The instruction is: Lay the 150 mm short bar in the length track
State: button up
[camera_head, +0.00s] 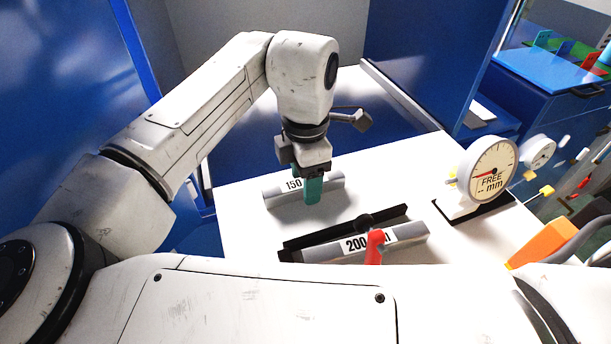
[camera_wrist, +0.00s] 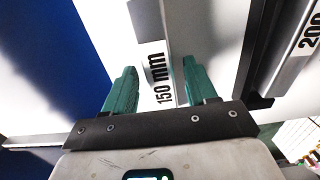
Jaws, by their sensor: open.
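The short grey bar with the 150 label (camera_head: 272,191) lies on the white table below my gripper (camera_head: 312,188). In the wrist view the 150 mm bar (camera_wrist: 163,75) runs between my two teal fingers (camera_wrist: 160,85), which stand apart on either side of it. I cannot tell whether they touch it. In the head view the near finger hides part of the bar. A black rail (camera_head: 325,233), apparently the length track, lies nearer the camera; it also shows in the wrist view (camera_wrist: 262,55). A grey 200 mm bar (camera_head: 408,243) lies along its near side.
A red knob (camera_head: 375,250) stands in front of the 200 mm bar. A dial gauge (camera_head: 488,170) reading FREE stands at the table's right. Blue panels (camera_head: 415,60) border the table. White tabletop (camera_head: 240,235) is bare left of the rail.

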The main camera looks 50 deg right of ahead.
aim_at(302, 182)
jog(key=shift+f+b, duration=0.1)
jog(key=shift+b, duration=0.35)
jog(key=shift+b, duration=0.3)
notch_tip(302, 182, up, 11)
jog(key=shift+w+a+b, duration=0.15)
jog(key=shift+a+b, duration=0.1)
jog(key=shift+b, duration=0.15)
